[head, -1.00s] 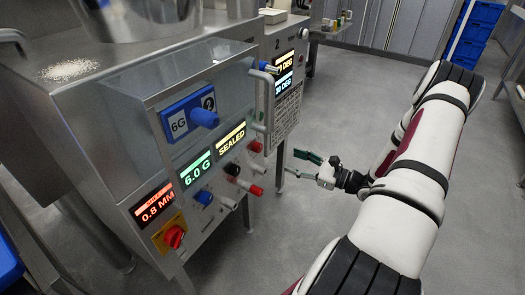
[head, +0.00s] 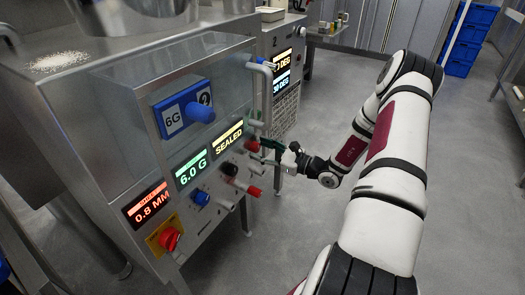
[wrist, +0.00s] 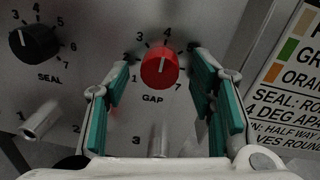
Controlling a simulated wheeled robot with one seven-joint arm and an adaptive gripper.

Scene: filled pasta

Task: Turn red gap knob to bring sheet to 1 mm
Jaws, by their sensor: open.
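The red gap knob (wrist: 160,69) sits on the grey panel above the word GAP, inside a numbered dial. Its pale pointer mark faces roughly up, near the 4. In the head view the red gap knob (head: 252,146) is at the right end of the row of knobs. The sheet display (head: 149,204) at the lower left reads 0.8 MM. My gripper (wrist: 163,72) is open, its green finger pads either side of the red knob in the wrist view; contact cannot be told. In the head view my gripper (head: 267,147) is at the panel's right side.
The black seal knob (wrist: 34,42) is left of the gap knob. Silver pegs (wrist: 40,120) stick out below. Displays read 6.0 G (head: 191,169) and SEALED (head: 229,138). Another red knob (head: 169,239) sits on a yellow plate. A curved handle (head: 266,95) stands above my gripper.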

